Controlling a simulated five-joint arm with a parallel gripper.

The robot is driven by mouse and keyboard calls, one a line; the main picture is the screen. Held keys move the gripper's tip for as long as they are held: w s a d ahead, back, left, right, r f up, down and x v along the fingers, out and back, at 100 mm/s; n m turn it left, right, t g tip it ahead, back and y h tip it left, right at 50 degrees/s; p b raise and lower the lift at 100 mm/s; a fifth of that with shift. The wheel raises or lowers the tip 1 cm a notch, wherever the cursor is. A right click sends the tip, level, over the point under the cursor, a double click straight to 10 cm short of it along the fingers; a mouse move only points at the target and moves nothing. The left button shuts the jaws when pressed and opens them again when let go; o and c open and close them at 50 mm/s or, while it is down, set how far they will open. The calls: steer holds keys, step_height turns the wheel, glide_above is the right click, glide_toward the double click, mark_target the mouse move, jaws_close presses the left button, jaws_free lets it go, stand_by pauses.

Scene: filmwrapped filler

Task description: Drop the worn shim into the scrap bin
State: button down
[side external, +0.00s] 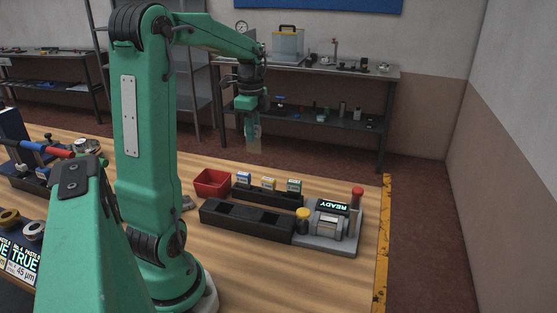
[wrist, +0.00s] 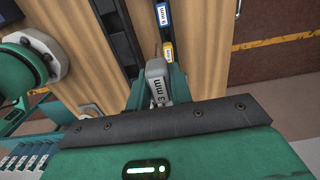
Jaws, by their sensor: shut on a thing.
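My gripper (wrist: 157,92) is shut on a pale grey shim (wrist: 156,70), with "3 mm" printed on the part between the jaws. In the side external view my gripper (side external: 252,122) is high above the table's far edge, and the shim (side external: 254,143) hangs below it. The red scrap bin (side external: 212,184) stands open on the table, lower and to the left of the gripper. Its inside is only partly visible. I cannot make out any wear on the shim.
A black rack (side external: 268,197) holds blue, yellow and green labelled pieces right of the bin. A slotted black block (side external: 245,219) lies in front. A grey station (side external: 327,238) with a READY display stands at right, near the table's yellow-striped edge (side external: 383,230).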

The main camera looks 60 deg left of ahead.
mark_target(213, 174)
steer(key=s+a, duration=1)
step_height(213, 174, down, 11)
steer(key=shift+d, duration=0.3)
steer(key=shift+f, duration=0.15)
steer(key=shift+f, duration=2.9)
steer(key=c, duration=1.2)
jaws_free()
steer(key=shift+o, duration=0.2)
steer(key=shift+r, duration=0.1)
